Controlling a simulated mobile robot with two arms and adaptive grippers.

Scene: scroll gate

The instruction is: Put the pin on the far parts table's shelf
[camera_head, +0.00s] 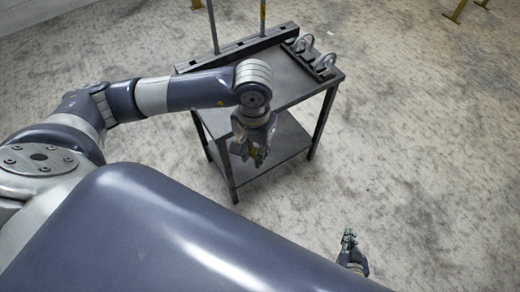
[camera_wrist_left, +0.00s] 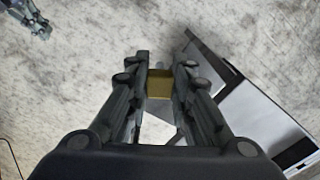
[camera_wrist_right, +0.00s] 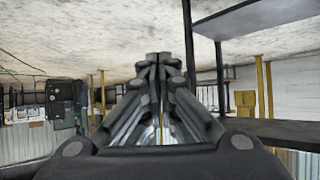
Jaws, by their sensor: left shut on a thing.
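My left gripper (camera_head: 260,157) is shut on a small brass-coloured piece, seen as a block between the fingertips in the left wrist view (camera_wrist_left: 159,86). I take it for the pin; the fingers hide most of it. In the head view this gripper hangs in front of the dark two-level parts table (camera_head: 292,88), overlapping its lower shelf (camera_head: 284,150). The visible part of the shelf is bare. I cannot tell the gap between gripper and shelf. My right gripper (camera_head: 349,238) is low over the floor, right of the table, with its fingertips together and empty in the right wrist view (camera_wrist_right: 158,58).
The tabletop carries a long dark rail (camera_head: 236,50) with two upright posts, and a block with several metal rings (camera_head: 314,56). Table legs (camera_head: 322,122) frame the shelf's corners. Open floor (camera_head: 430,140) lies to the right. Yellow posts (camera_wrist_right: 264,90) stand beyond.

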